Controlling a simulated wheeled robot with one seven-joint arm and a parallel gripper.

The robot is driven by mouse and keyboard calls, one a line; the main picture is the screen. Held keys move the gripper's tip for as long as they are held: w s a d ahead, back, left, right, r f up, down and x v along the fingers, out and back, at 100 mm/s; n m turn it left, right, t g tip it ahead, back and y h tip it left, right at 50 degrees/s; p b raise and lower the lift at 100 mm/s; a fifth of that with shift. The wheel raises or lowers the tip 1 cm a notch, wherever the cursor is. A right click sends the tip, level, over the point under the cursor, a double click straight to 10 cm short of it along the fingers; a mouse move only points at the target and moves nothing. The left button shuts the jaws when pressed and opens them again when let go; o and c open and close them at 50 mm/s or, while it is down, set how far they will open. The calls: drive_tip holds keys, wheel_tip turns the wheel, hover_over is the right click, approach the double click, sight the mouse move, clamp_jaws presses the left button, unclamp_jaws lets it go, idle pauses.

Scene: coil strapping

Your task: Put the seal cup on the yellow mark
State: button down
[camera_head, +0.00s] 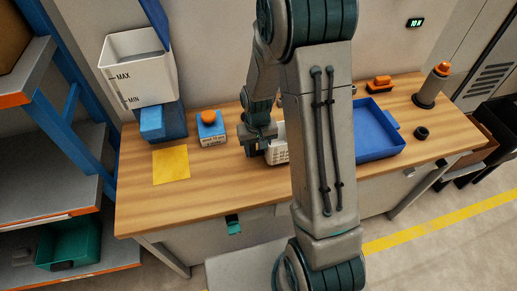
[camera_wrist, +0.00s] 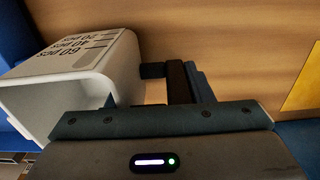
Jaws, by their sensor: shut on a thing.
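The seal cup is white with dark count marks and lettering. In the head view the cup (camera_head: 277,152) shows beside my gripper, partly hidden behind my arm. In the wrist view the cup (camera_wrist: 95,65) fills the left side, with its open mouth toward the lower left. My gripper (camera_head: 258,138) is shut on the cup's wall at its side; the fingers (camera_wrist: 172,82) show right of the cup in the wrist view. I cannot tell whether the cup touches the table. The yellow mark (camera_head: 171,165) lies flat at the table's left, bare; its edge (camera_wrist: 302,85) shows at the wrist view's right.
A white MAX/MIN bin (camera_head: 138,68) is above a blue block (camera_head: 162,122) behind the mark. A blue tray (camera_head: 378,148) lies right of my arm. The wooden table's (camera_head: 225,180) front is clear.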

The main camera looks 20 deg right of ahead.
drive_tip(key=shift+f, duration=0.85)
drive_tip(key=shift+f, duration=0.1)
drive_tip(key=shift+f, duration=0.15)
drive_tip(key=c, duration=0.7)
unclamp_jaws()
drive_tip(key=shift+r, duration=0.2)
